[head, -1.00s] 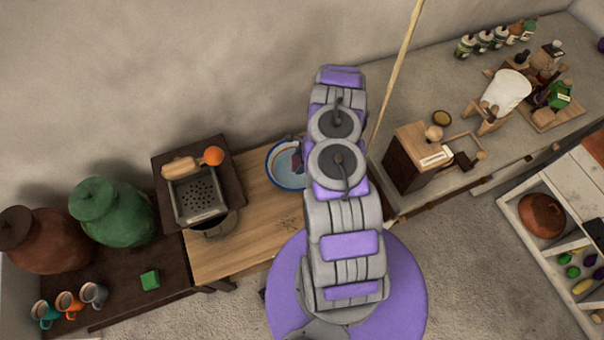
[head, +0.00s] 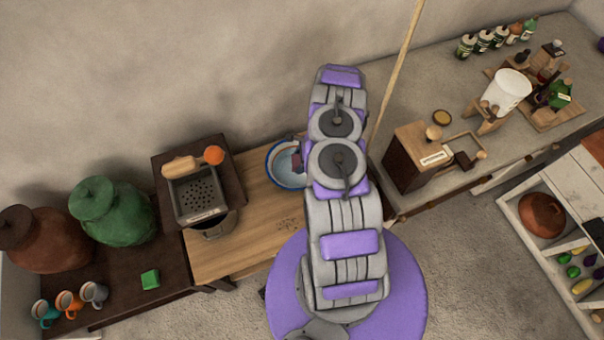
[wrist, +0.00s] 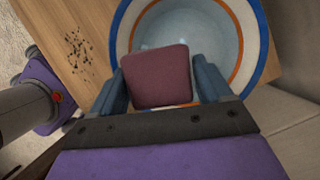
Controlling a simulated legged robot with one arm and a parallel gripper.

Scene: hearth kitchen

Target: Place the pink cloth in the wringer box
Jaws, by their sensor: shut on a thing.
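The pink cloth (wrist: 157,76), a dull dark-pink folded square, is between the blue-grey fingers of my gripper (wrist: 160,84) in the wrist view. My gripper is shut on it, over the white basin (wrist: 246,22) with blue and orange rim bands. I cannot tell the height above the water. In the head view the basin (head: 271,180) is partly behind my arm, which hides most of the gripper and cloth. The wringer box (head: 196,197), a grey perforated tray in a dark wooden frame with a wooden roller and orange knob, stands to the left of the basin.
Dark specks (head: 288,224) mark the wooden tabletop (head: 235,250). Green (head: 118,212) and brown (head: 45,240) jars, several mugs and a green block (head: 150,280) are at left. A wooden box (head: 418,155) stands right of my arm, near a slanting pole (head: 396,70).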

